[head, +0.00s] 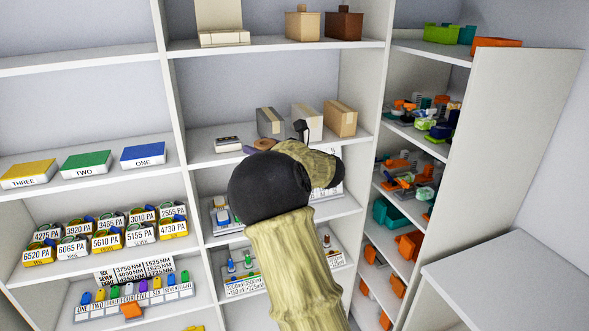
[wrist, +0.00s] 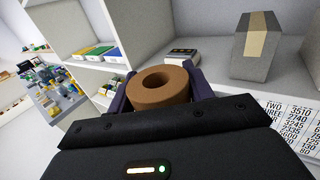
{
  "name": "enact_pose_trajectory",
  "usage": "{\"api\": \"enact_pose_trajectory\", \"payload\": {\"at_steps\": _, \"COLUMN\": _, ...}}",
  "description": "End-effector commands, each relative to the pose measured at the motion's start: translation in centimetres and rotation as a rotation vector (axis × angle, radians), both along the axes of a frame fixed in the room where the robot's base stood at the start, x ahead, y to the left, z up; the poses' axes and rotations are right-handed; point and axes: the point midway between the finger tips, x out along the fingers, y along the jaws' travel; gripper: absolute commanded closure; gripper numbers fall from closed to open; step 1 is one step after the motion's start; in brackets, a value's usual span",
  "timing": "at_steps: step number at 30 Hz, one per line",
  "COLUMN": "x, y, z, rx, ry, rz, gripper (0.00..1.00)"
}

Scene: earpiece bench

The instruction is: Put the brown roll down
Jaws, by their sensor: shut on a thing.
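The brown roll (wrist: 162,87) is a short ring with a hole through its middle. In the wrist view it sits between the two fingers of my gripper (wrist: 162,92), which is shut on it. In the head view a small part of the roll (head: 265,143) shows just past my wrist, in front of the middle shelf, and my arm hides the rest. I cannot tell whether the roll touches the shelf.
The shelf (head: 205,158) holds a small dark-topped box (head: 228,144), a grey box (head: 270,122) with a tan band, a pale box (head: 307,121) and a tan box (head: 341,118). Labelled bins and trays fill lower shelves. A white table (head: 510,275) stands at right.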

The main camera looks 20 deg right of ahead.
Motion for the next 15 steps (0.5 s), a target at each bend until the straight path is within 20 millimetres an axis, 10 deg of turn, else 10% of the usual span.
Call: {"api": "enact_pose_trajectory", "payload": {"at_steps": 15, "x": -8.8, "y": 13.7, "z": 22.8, "rx": -0.001, "ry": -0.009, "rz": 0.425, "gripper": 0.77}}
